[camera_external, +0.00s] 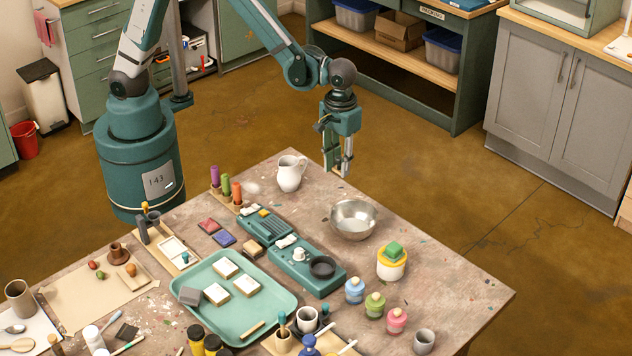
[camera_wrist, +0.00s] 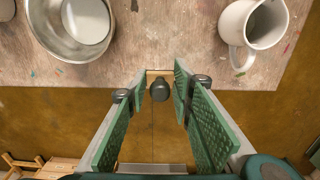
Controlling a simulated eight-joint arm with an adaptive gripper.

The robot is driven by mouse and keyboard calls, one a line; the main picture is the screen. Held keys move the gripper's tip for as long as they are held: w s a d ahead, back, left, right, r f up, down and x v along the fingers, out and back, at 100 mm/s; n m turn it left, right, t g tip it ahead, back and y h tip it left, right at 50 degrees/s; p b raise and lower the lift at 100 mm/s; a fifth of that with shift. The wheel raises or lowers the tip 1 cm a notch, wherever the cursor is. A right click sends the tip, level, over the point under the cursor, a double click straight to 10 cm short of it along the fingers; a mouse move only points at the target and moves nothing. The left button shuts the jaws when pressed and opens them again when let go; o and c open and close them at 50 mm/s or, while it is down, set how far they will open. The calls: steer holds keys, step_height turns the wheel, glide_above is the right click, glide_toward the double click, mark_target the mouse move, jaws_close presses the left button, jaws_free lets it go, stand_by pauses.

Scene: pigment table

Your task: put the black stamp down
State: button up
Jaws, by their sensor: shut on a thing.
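The black stamp (camera_wrist: 160,89) shows in the wrist view as a small dark rounded piece between the fingertips. My gripper (camera_wrist: 159,84) is shut on it. In the external view my gripper (camera_external: 339,168) hangs pointing down by the table's far edge, between the white pitcher and the metal bowl.
The white pitcher (camera_external: 290,173) and metal bowl (camera_external: 353,219) stand close by on the table (camera_external: 440,275). A teal tray (camera_external: 226,328) with pale blocks, a teal device (camera_external: 306,268) and paint jars (camera_external: 375,305) stand farther forward. Bare tabletop lies at the right.

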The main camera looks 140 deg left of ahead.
mark_target(339, 157)
steer(key=shift+f+b, duration=0.45)
steer(key=shift+f, duration=2.15)
steer(key=shift+f, duration=0.1)
steer(key=shift+f+b, duration=0.35)
steer(key=shift+f, duration=1.4)
steer(key=shift+f, duration=0.2)
steer(key=o, duration=0.8)
steer(key=shift+r, duration=0.15)
steer(key=shift+r+p, duration=1)
steer(key=shift+r, duration=5.05)
